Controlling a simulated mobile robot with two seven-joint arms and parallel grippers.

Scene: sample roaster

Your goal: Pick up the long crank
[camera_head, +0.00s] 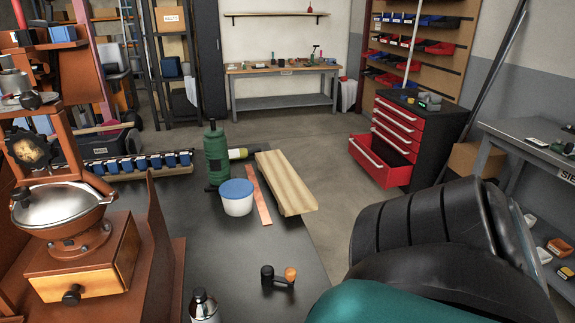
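A short black crank-like piece (278,276) with an orange knob at one end lies on the dark table near the front middle. It is the only loose crank-shaped thing I can make out, and I cannot tell if it is the long crank. A copper-brown machine (90,245) with a silver bowl and a wooden drawer stands at the left. Neither gripper shows; a large black and teal part, apparently of my own arm, fills the lower right and hides the table there.
A red tool cabinet (398,137) has an open drawer. The table's middle front is mostly clear.

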